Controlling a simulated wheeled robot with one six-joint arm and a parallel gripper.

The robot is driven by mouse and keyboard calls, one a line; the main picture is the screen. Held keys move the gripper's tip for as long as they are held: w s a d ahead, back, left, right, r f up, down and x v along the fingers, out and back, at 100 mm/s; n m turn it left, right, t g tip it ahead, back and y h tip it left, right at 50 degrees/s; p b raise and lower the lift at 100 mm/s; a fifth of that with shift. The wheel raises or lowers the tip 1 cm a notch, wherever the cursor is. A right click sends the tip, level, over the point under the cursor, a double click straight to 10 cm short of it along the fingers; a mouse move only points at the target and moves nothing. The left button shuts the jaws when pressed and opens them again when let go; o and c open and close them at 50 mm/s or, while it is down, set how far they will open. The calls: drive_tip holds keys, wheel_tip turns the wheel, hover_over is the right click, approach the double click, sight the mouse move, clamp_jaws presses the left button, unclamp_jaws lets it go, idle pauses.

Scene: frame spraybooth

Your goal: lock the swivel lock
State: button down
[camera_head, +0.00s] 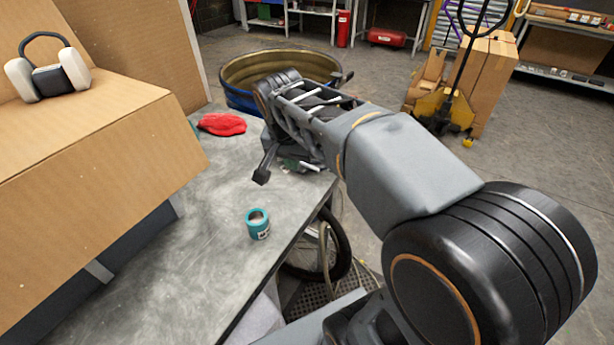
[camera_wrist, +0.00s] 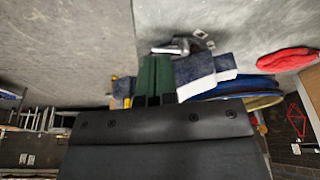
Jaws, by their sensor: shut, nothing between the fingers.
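My gripper (camera_wrist: 157,58) shows in the wrist view as two dark green fingers held together, with nothing between them. A small grey metallic piece (camera_wrist: 181,46) lies on the grey surface just beyond and to the right of the fingertips. It may be the swivel lock, but it is too small and blurred to tell its shape or position. I cannot tell whether the fingers touch it. In the head view, my arm reaches over the far right corner of the workbench (camera_head: 165,255) and largely hides that spot.
A teal can (camera_head: 258,224) stands near the bench's right edge. A red cloth (camera_head: 222,124) lies farther back. A cardboard box (camera_head: 90,150) with headphones (camera_head: 47,70) on it fills the left. A large round tub (camera_head: 240,75) stands beyond the bench. The bench's middle is clear.

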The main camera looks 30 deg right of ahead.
sight(313, 169)
drive_tip(key=w+d+f+m+b, duration=0.1)
drive_tip(key=w+f, duration=0.1)
drive_tip(key=f, duration=0.1)
drive_tip(key=w+d+f+m+b, duration=0.1)
drive_tip(key=f, duration=0.3)
drive_tip(key=w+d+f+m+h+b, duration=0.1)
drive_tip(key=w+d+f+m, duration=0.1)
drive_tip(key=f, duration=0.1)
drive_tip(key=shift+w+f+g, duration=0.25)
drive_tip(key=shift+w+g, duration=0.05)
drive_tip(key=shift+w+d+f, duration=0.1)
drive_tip(key=shift+w+d, duration=0.15)
drive_tip(key=shift+d, duration=0.25)
drive_tip(key=shift+w+d+f, duration=0.1)
drive_tip(key=shift+w+d, duration=0.15)
drive_tip(key=shift+d, duration=0.2)
drive_tip(key=shift+w+d+f, duration=0.1)
drive_tip(key=shift+w+d, duration=0.35)
drive_tip(key=shift+d, duration=0.3)
drive_tip(key=shift+w+d+f, duration=0.1)
drive_tip(key=shift+w+d, duration=0.2)
drive_tip(key=shift+d, duration=0.3)
